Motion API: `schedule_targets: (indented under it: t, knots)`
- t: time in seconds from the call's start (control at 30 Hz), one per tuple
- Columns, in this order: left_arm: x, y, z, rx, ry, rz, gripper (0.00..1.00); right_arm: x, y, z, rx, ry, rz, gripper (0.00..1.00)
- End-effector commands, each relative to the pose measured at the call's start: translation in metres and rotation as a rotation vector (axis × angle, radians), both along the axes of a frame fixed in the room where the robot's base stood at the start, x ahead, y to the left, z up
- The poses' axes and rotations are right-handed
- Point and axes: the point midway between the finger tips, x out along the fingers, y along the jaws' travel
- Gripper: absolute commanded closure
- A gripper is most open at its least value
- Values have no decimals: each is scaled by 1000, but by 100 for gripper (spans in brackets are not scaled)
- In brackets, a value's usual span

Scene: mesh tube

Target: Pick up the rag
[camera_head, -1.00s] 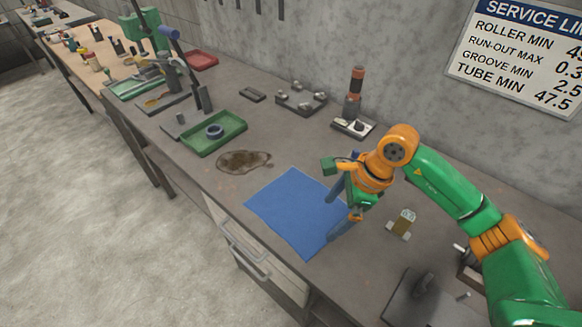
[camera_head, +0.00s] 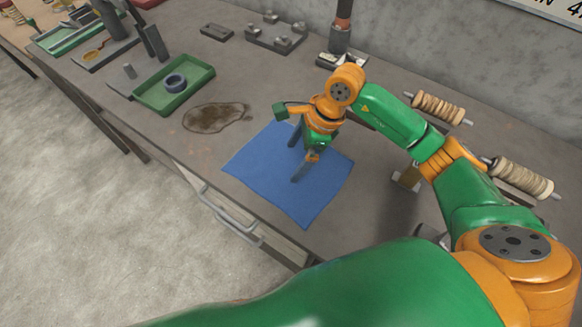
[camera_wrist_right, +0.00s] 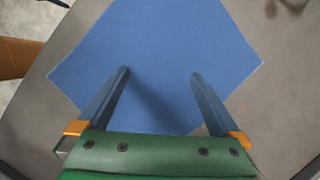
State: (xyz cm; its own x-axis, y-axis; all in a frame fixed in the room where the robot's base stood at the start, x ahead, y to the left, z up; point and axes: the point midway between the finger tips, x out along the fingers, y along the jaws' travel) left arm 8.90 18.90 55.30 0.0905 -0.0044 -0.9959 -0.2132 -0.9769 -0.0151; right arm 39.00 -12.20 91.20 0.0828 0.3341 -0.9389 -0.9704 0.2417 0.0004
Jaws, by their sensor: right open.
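The rag is a flat blue square cloth (camera_head: 270,180) lying on the workbench near its front edge. It fills much of the right wrist view (camera_wrist_right: 160,60). My right gripper (camera_head: 296,162) is over the rag, with its two fingers pointing at the cloth. I cannot tell whether the fingertips touch the cloth. My left gripper is not in view.
A brown stain (camera_head: 216,117) lies left of the rag. A green tray (camera_head: 174,86) holds a dark ring. Two wound spools (camera_head: 438,108) are at the right. A drawer handle (camera_head: 228,210) sticks out below the bench edge. Bare bench (camera_head: 255,75) lies behind the rag.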

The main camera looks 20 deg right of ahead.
Motion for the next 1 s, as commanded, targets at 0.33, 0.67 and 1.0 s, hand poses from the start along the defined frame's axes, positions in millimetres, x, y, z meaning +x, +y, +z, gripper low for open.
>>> schedule_targets:
  t: [0.33,0.67,1.0]
  knots:
    - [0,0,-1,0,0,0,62,-1,0,-3,-3,6,1,7]
    - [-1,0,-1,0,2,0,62,-1,0,-3,-3,6,0,51]
    - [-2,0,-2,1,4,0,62,-1,0,-3,-3,6,0,97]
